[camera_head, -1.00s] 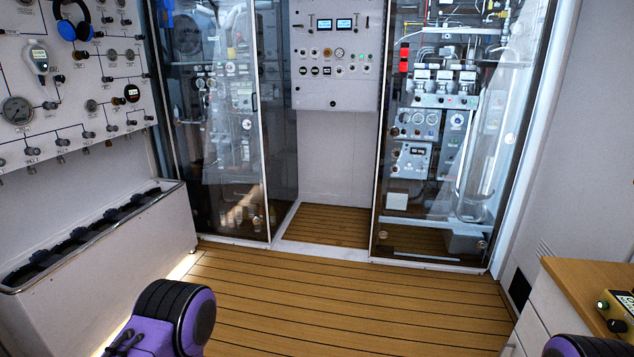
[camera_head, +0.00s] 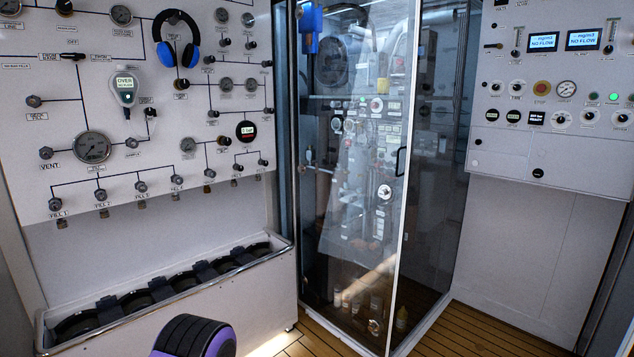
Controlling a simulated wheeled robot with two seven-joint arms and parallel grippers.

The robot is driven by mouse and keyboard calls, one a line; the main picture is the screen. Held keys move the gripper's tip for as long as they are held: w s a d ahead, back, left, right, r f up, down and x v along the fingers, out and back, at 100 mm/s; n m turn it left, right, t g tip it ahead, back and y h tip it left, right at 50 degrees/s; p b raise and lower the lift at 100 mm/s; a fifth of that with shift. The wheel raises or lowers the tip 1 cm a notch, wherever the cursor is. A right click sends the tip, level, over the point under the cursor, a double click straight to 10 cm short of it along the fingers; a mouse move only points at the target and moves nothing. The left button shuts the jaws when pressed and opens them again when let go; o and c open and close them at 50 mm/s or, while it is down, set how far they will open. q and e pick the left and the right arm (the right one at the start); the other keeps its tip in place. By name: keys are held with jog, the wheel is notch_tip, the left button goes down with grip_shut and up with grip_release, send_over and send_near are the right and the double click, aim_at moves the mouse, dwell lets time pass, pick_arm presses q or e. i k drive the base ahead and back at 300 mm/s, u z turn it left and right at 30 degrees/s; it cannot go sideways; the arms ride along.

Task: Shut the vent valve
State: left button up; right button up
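The fill panel (camera_head: 120,175) is a white wall panel on the left with gauges, knobs and black pipe lines. The vent valve (camera_head: 46,153) is a small dark knob at the panel's left, just above the "VENT" label and left of a large round gauge (camera_head: 92,147). Whether it is open or shut is too small to tell. A purple and black part of my arm (camera_head: 195,338) shows at the bottom edge. Neither of my grippers is in view.
A white trough with dark round slots (camera_head: 165,300) stands below the panel and juts into the room. A glass cabinet (camera_head: 355,180) stands to its right. Blue headphones (camera_head: 177,40) and a handheld meter (camera_head: 125,88) hang on the panel. Wooden floor (camera_head: 480,335) shows at lower right.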

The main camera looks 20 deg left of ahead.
aim_at(46, 153)
jog(key=u, duration=0.8)
jog(key=i, duration=2)
jog(key=u, duration=0.7)
